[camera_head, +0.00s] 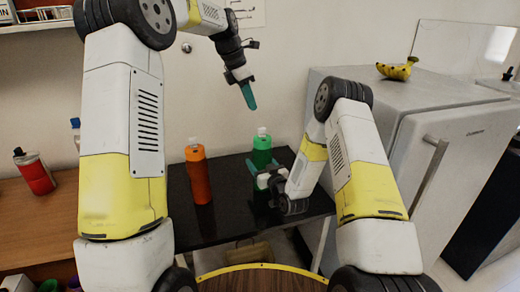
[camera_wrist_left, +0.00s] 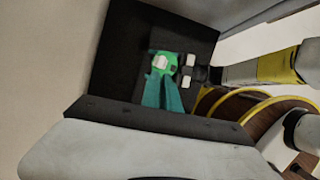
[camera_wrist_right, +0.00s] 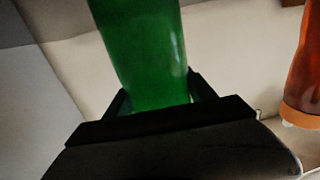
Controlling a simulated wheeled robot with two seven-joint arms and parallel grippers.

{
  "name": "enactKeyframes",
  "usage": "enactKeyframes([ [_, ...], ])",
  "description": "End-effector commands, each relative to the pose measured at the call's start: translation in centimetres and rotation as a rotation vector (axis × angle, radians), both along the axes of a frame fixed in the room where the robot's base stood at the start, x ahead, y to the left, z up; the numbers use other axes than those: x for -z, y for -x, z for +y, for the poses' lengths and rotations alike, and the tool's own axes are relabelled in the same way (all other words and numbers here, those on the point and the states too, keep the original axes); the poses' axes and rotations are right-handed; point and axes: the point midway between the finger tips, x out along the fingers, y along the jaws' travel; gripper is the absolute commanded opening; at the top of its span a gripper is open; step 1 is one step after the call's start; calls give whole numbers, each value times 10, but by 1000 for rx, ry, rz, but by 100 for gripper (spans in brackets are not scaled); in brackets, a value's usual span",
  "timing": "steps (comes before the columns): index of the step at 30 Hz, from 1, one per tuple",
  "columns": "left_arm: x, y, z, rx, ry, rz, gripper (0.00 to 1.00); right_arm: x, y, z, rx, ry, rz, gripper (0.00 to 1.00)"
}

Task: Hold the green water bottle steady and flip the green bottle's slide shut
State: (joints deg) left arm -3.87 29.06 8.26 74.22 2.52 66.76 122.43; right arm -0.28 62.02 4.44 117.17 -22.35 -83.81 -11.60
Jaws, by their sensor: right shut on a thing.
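The green bottle (camera_head: 262,150) stands upright on the black table, with a pale cap on top. My right gripper (camera_head: 264,178) is shut around its body; the right wrist view shows the green body (camera_wrist_right: 150,55) between the fingers. My left gripper (camera_head: 250,100) hangs above the bottle, apart from it, teal fingertips pointing down. In the left wrist view its two fingers (camera_wrist_left: 163,95) are close together, with the bottle's top (camera_wrist_left: 162,62) beyond them. Whether they touch is unclear. The slide's position on the cap is too small to tell.
An orange bottle (camera_head: 198,175) stands on the black table (camera_head: 225,213) left of the green one. A red can (camera_head: 35,173) is on the wooden counter at far left. A white fridge (camera_head: 390,105) with bananas (camera_head: 397,69) on top stands at right.

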Motion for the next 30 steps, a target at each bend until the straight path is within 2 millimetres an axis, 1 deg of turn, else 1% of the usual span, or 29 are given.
enactKeyframes([
  [2,1,-1,-3,90,-37,-30,0,0,0,0,0,0,0,0],
  [5,2,-5,-6,281,-118,-92,0,0,0,0,0,0,0,0],
  [12,1,-18,-17,894,-378,-243,0,0,0,0,0,0,1,0],
  [15,0,-24,-22,1137,-482,-280,0,0,0,0,0,0,1,0],
  [18,-4,-30,-25,1342,-569,-302,0,0,0,0,0,0,1,0],
  [21,-6,-34,-28,1497,-632,-311,0,0,0,0,1,0,1,0],
  [24,-8,-36,-30,1596,-673,-314,0,0,0,0,1,0,1,0],
  [27,-9,-38,-31,1645,-694,-314,0,0,0,0,1,0,1,0],
  [30,-9,-38,-31,1658,-699,-314,0,0,0,0,1,0,1,0],
])
